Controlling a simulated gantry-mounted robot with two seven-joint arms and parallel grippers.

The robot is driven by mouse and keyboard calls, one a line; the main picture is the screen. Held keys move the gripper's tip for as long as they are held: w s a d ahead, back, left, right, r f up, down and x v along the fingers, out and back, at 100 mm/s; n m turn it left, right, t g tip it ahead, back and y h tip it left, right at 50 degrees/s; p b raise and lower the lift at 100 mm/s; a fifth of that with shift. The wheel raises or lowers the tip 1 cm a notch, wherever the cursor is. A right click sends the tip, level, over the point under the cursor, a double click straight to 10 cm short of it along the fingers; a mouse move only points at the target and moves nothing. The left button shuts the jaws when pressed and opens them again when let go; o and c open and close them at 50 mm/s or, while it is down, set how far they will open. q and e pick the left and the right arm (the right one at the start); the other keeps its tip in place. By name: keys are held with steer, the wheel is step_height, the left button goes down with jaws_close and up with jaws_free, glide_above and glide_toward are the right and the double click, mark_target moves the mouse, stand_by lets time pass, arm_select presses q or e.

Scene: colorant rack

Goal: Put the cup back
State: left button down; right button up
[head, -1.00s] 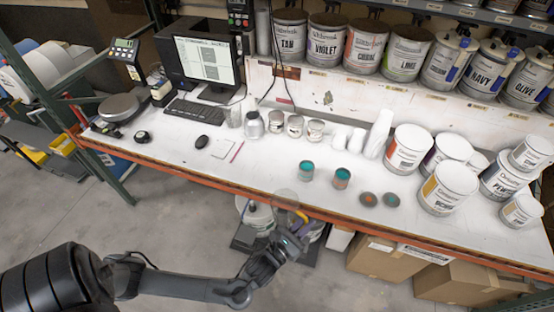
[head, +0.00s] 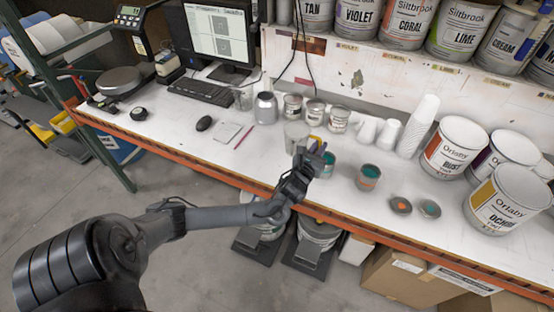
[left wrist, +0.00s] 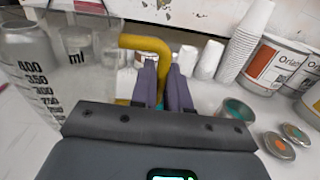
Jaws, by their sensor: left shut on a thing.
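A clear measuring cup (head: 295,133) with a yellow handle is over the white workbench in the head view. It also shows in the left wrist view (left wrist: 98,60), with dark "ml" lettering and a number scale. My left gripper (head: 312,160) is shut on the yellow handle (left wrist: 150,44), whose bent top sticks up between the purple-grey fingers. The cup looks upright, to the left of the fingers in the left wrist view. I cannot tell whether its base touches the bench. My right gripper is not in view.
Two small open cans with teal contents, one partly behind my gripper and one at its right (head: 369,176), stand near the front edge. Their lids (head: 401,204) lie farther right. A metal bottle (head: 265,108), small cans (head: 315,110) and stacked white cups (head: 418,125) stand behind.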

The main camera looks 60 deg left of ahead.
arm_select(q)
steer(key=shift+a+f, duration=0.25)
steer(key=shift+f, duration=0.05)
steer(key=s+a+f, duration=0.1)
steer(key=a+f, duration=0.1)
steer(key=a, duration=0.1)
steer(key=a+f, duration=0.2)
steer(key=a, duration=0.2)
steer(key=s+a+f, duration=0.1)
steer(key=a+f, duration=0.1)
steer(key=a, duration=0.1)
steer(key=shift+s+a+f, duration=0.2)
steer(key=shift+s+a, duration=0.1)
steer(key=shift+a, duration=0.05)
steer(key=shift+f+b, duration=0.55)
steer(key=shift+f, duration=1.5)
steer(key=shift+f, duration=0.1)
steer(key=c, duration=1.1)
jaws_free()
steer(key=p+v, duration=0.1)
steer(key=v, duration=1.1)
steer(key=shift+p, duration=0.3)
